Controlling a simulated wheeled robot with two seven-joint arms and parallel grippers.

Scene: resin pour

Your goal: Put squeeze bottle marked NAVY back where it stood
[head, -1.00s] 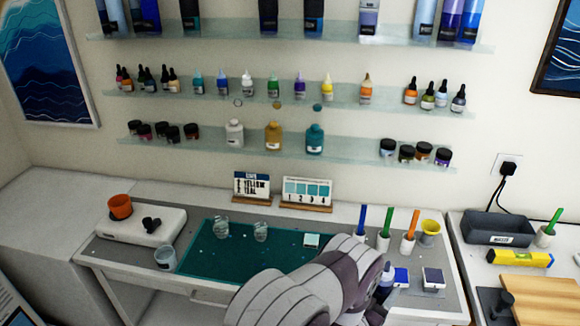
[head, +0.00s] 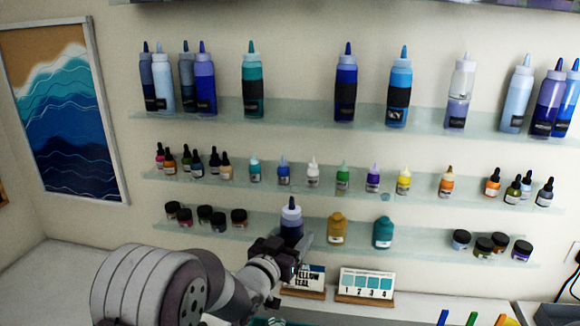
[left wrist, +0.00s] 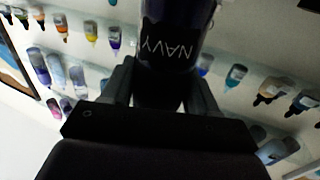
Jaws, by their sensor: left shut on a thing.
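The squeeze bottle marked NAVY (head: 291,228) is dark blue with a pale shoulder and a dark pointed tip. It is upright in my left gripper (head: 289,246), which is shut on it, in front of the lowest shelf (head: 358,238). In the left wrist view the bottle (left wrist: 172,45) is between the fingers, with the NAVY label upside down in the picture. The top shelf (head: 300,108) has a gap between a teal squeeze bottle (head: 252,85) and a dark blue one (head: 346,85). My right gripper is not in view.
The middle shelf (head: 325,182) holds small dropper bottles. The lowest shelf holds an ochre bottle (head: 338,228), a teal bottle (head: 382,232) and dark-lidded jars. Two cards, one lettered (head: 305,277) and one with swatches (head: 367,283), stand below.

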